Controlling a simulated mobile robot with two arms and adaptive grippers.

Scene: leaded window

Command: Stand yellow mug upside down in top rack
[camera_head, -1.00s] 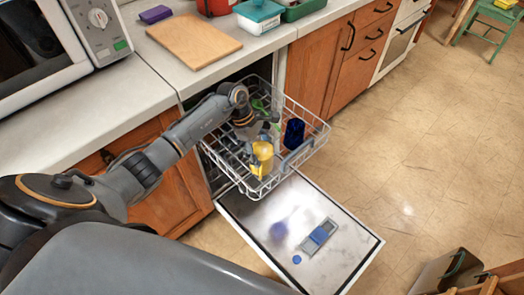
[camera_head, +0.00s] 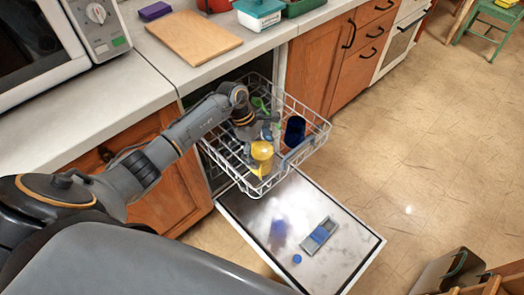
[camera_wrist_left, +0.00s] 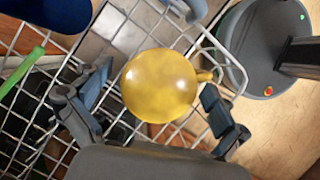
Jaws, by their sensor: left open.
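The yellow mug (camera_head: 262,152) is in the pulled-out top rack (camera_head: 322,128), near its front left corner. In the left wrist view, the mug (camera_wrist_left: 160,85) shows its smooth closed bottom towards the camera, so it is upside down, with its handle to the right. My left gripper (camera_wrist_left: 154,88) is open, with one finger on either side of the mug. There are small visible gaps between the fingers and the mug. The mug's rim is hidden below. My right gripper is not in view.
A dark blue mug (camera_head: 294,131) stands in the rack, right of the yellow one. A green item (camera_head: 259,104) lies further back. The open dishwasher door (camera_head: 345,258) is below. A cutting board (camera_head: 193,38) lies on the counter.

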